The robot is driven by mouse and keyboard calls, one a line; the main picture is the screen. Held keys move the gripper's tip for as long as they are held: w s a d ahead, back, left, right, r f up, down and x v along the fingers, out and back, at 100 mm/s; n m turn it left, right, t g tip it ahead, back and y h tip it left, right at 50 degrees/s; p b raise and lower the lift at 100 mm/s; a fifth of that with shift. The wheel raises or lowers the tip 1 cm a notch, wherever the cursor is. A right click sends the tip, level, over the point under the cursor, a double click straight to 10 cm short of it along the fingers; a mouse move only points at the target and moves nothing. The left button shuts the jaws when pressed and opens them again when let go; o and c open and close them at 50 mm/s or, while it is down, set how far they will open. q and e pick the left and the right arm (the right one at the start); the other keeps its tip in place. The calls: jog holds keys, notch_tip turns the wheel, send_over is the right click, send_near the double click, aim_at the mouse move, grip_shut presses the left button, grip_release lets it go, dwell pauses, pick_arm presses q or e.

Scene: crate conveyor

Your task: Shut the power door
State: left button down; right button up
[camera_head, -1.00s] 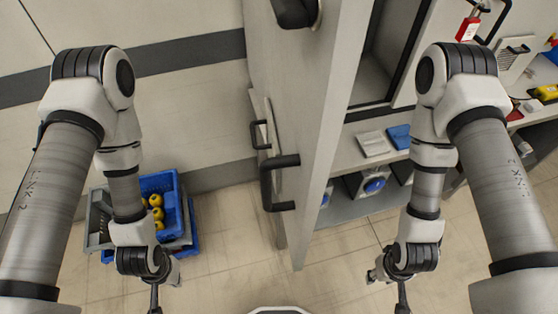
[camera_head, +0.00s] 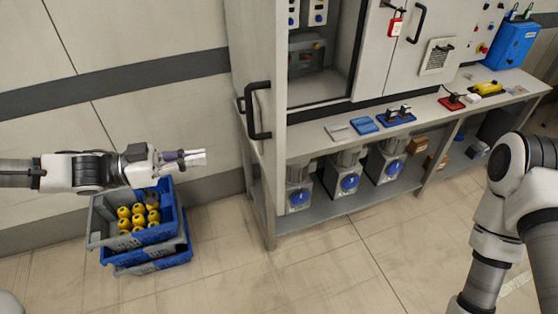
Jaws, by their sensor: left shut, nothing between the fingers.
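The power door (camera_head: 255,50) is a tall light grey panel on the cabinet's left. It stands open, swung out toward me, and I see it at a steep angle. Its black bar handle (camera_head: 256,112) is on the face turned to the left. The cabinet opening (camera_head: 325,40) beside it is uncovered and shows equipment inside. My left gripper (camera_head: 197,158) is shut and empty, left of the door and a little lower than the handle, apart from both. My right arm comes in at the right, but its gripper is outside the picture.
Blue and grey crates (camera_head: 165,232) with yellow round items stand on the floor below my left gripper. A bench (camera_head: 480,95) with tools runs under the cabinet, with blue-fronted motors (camera_head: 350,182) on its lower shelf. The middle floor is clear.

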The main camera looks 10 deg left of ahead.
pick_arm(q)
jog(key=w, duration=0.2)
jog(key=b, duration=0.4)
send_near(276, 135)
jog(key=x, duration=0.6)
jog(key=shift+w+d+f, duration=0.1)
jog(key=shift+w+d, duration=0.05)
jog(key=shift+d, duration=0.05)
jog(key=shift+w+d, duration=0.25)
jog(key=shift+d, duration=0.1)
pick_arm(e)
jog(key=f, duration=0.2)
jog(key=w+f, duration=0.1)
jog(key=f, duration=0.1)
jog(key=shift+a+f, duration=0.1)
jog(key=shift+a, duration=0.05)
